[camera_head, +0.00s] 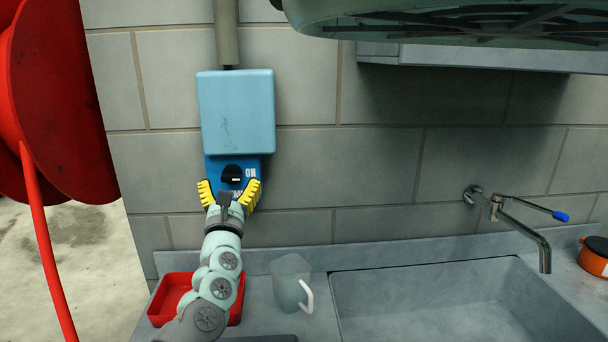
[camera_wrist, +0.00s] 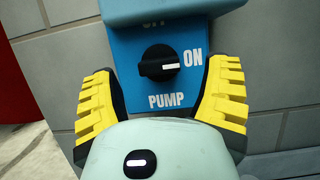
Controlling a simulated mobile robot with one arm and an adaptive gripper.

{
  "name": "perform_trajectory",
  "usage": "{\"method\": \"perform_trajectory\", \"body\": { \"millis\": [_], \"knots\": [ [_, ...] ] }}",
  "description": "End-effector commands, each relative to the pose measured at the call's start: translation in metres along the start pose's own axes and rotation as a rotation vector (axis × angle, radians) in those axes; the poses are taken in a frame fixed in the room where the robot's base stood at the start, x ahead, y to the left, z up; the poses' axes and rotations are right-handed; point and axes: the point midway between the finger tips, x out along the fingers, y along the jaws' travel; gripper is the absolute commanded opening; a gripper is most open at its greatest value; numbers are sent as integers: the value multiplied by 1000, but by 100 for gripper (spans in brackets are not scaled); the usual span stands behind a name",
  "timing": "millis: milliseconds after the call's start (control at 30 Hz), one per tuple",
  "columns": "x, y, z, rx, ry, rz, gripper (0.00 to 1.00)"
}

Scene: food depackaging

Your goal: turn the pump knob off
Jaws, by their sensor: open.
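The pump knob (camera_head: 232,174) is a round black knob with a white mark on a blue panel (camera_head: 213,163) on the wall. In the wrist view the knob (camera_wrist: 159,63) has its white mark pointing right, toward the word ON. "PUMP" is printed below the knob, and "OFF" above it is partly covered. My gripper (camera_head: 230,184) has yellow ribbed fingers and is open. In the wrist view the gripper (camera_wrist: 161,92) has one finger on each side of the panel, apart from the knob. Nothing is between the fingertips except the view of the panel.
A light blue box (camera_head: 237,112) juts out above the panel. A red hose reel (camera_head: 60,90) is at the left. Below are a red tray (camera_head: 163,300), a clear jug (camera_head: 289,283) and a sink (camera_head: 450,300) with a tap (camera_head: 525,228). A green hood hangs at the upper right.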

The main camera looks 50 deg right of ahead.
Motion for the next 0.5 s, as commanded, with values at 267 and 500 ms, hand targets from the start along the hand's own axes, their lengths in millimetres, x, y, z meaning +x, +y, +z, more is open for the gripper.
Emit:
{"method": "perform_trajectory", "body": {
  "millis": [267,500],
  "knots": [
    [23,-1,-1,2,1,-4,76],
    [27,-2,0,-1,0,-4,76]
  ]
}}
